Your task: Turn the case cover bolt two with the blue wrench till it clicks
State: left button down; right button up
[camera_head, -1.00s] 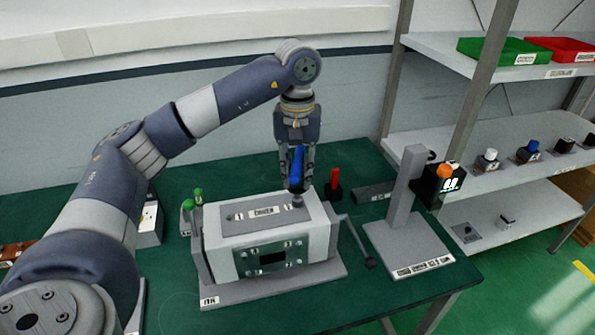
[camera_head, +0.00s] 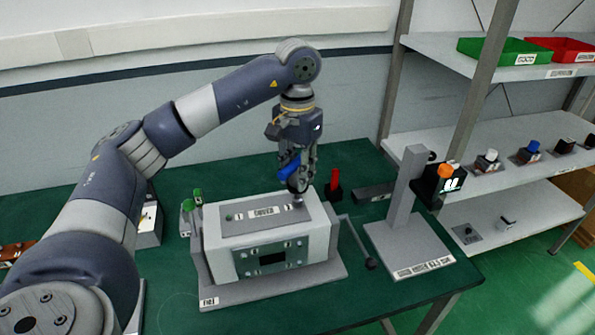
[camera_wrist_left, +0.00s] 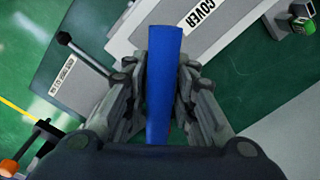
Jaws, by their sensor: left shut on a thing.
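My left gripper (camera_head: 298,175) is shut on the blue wrench (camera_head: 289,168). It holds the wrench above the right end of the case cover (camera_head: 262,221). The wrench's grey lower end (camera_head: 298,200) is at the cover's right end, where a bolt would be hidden under it; I cannot tell how it sits on the bolt. In the left wrist view the blue wrench (camera_wrist_left: 163,75) runs between the two fingers, with the cover's label beyond it. The case (camera_head: 318,245) stands on the green table. My right gripper is not in view.
A crank handle (camera_head: 357,240) sticks out at the case's right side. A red-handled tool (camera_head: 334,184) stands behind the case. A grey stand (camera_head: 405,205) with an orange-topped box (camera_head: 443,182) is at the right. Shelves with bins stand beyond.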

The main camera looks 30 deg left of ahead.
pick_arm(q)
jog(key=m, duration=0.3)
jog(key=shift+m, duration=0.3)
jog(key=n, duration=0.4)
jog(key=shift+n, duration=0.4)
jog(key=shift+n, duration=2.3)
